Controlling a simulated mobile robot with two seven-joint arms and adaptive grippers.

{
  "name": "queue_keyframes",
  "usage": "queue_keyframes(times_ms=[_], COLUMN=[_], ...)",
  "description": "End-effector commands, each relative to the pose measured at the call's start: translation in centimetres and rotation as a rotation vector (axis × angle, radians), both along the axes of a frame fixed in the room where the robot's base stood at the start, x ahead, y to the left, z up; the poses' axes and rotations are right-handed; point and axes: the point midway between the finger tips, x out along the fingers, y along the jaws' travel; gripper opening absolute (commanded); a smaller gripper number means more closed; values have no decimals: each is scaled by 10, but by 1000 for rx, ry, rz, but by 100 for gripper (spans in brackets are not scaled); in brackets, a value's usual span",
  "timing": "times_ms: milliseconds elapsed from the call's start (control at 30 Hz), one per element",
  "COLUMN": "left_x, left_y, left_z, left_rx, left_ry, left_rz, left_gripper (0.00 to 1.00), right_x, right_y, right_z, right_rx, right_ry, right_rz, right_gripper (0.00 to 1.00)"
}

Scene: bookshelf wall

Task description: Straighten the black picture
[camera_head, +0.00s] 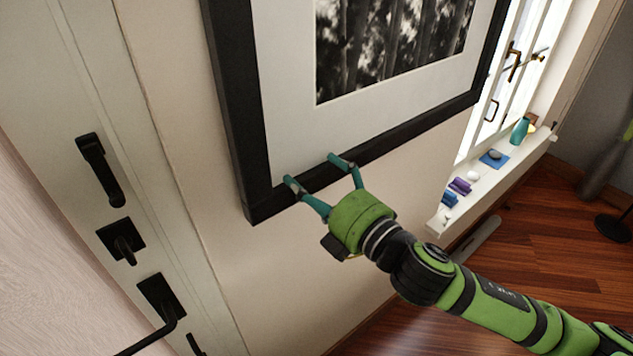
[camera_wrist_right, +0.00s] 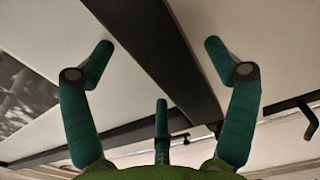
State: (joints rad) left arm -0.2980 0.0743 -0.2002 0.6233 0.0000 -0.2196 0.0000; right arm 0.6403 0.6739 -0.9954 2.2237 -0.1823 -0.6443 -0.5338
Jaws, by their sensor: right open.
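The black picture (camera_head: 232,110) hangs on the wall, with a black frame, white mat and a black-and-white photo of trees. Its top is out of view, and I cannot tell how far it is off level. My right gripper (camera_head: 314,171) is open at its bottom edge, near the lower left corner. In the right wrist view, a black frame bar (camera_wrist_right: 160,55) runs between the two long fingers of the gripper (camera_wrist_right: 158,47), with gaps on both sides. I cannot tell whether any finger touches it. My left gripper is out of view.
A white door (camera_head: 75,60) with black handles (camera_head: 100,170) stands at the left. At the right, a window sill (camera_head: 465,205) holds several small items, including a teal vase (camera_head: 520,130). The wall below the picture is bare. The floor (camera_head: 550,250) is wooden.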

Motion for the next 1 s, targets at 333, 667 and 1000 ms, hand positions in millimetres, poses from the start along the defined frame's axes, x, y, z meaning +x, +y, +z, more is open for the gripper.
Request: queue_keyframes(times_ms=[333,667,1000], left_x=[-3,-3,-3], left_y=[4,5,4], left_z=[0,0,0], left_rx=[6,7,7], left_ry=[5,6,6], left_rz=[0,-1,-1], left_gripper=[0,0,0], right_x=[-33,-60,-60], right_y=[-25,-45,-45], right_z=[-1,0,1], right_rx=[-2,-3,-2], right_ry=[3,-1,-1], right_rz=[-1,0,0], right_gripper=[87,87,87])
